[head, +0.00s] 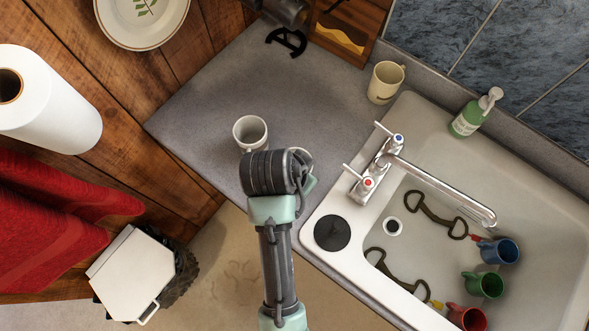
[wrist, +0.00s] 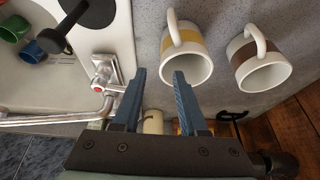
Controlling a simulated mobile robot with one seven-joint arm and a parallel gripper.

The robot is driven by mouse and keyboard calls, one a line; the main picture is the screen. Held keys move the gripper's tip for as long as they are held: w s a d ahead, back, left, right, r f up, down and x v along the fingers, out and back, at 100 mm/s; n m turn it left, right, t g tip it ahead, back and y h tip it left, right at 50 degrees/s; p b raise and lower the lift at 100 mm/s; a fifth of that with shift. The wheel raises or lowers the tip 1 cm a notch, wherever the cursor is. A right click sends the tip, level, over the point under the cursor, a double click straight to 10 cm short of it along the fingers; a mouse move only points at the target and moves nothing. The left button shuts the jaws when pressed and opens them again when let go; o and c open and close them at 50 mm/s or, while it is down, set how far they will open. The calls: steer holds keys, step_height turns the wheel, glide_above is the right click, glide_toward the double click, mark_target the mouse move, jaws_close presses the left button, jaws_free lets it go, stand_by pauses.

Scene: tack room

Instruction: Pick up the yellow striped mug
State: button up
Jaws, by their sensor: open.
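The yellow striped mug (wrist: 187,40) is in the wrist view at the top middle, white with a yellow band and its handle towards the camera. My gripper (wrist: 159,76) is open and empty. Its right finger overlaps the mug's lower rim in the picture; I cannot tell whether they touch. A similar mug with a brown band (wrist: 246,58) stands to the right.
A cream mug (head: 385,83) stands by the sink (head: 575,235), with a green soap bottle (head: 467,118) behind the tap (head: 375,165). Blue (head: 499,251), green (head: 484,285) and red (head: 466,317) mugs lie in the sink. The counter (head: 220,100) beyond my arm is mostly clear.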

steer(key=shift+p+x, duration=0.85)
steer(key=shift+x, duration=1.75)
steer(key=shift+a, duration=0.15)
jaws_close()
steer(key=shift+w, duration=0.1)
